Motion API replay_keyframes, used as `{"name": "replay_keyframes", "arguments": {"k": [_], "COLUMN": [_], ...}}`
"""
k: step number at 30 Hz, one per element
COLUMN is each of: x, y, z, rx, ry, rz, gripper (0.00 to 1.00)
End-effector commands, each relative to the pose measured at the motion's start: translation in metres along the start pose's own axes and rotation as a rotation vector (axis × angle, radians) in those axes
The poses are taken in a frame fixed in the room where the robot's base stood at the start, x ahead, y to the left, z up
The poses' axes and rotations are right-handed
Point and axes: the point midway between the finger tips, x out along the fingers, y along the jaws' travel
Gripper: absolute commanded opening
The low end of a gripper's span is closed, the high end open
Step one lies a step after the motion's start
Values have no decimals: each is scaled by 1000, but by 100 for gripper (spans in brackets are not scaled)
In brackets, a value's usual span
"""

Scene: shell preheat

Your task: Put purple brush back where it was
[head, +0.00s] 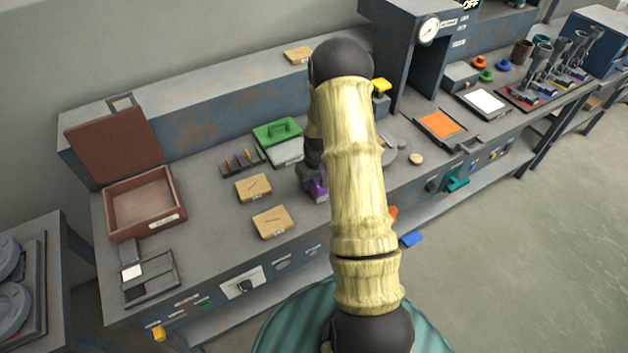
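A small purple object (318,189), which looks like the purple brush, shows just left of my arm, above the middle of the workbench. My dark gripper (307,176) is right at it, pointing down, and is mostly hidden behind my arm. The purple part is directly at the gripper's lower end. I cannot see the fingertips, so I cannot tell whether they are shut on it. Whether the purple object touches the bench is also hidden.
Tan blocks (271,222) lie left of the gripper. A small slotted rack (242,162) and a green-lidded box (277,133) stand behind them. An open brown box (143,205) is at the left. An orange pad (438,125) lies right of my arm.

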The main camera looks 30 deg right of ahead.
Motion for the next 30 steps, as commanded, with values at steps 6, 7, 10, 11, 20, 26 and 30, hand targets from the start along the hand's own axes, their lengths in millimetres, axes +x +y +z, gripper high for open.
{"name": "replay_keyframes", "arguments": {"k": [6, 7, 10, 11, 20, 26, 30], "x": [2, 2, 2, 2, -4, -28, -52], "y": [0, 0, 0, 0, 0, 0, 0], "z": [0, 0, 0, 0, 0, 0, 0], "rx": [0, 0, 0, 0, 0, 0, 0], "ry": [0, 0, 0, 0, 0, 3, 3], "rz": [0, 0, 0, 0, 0, 1, 1], "gripper": [59, 64, 64, 64, 64, 64, 64]}}
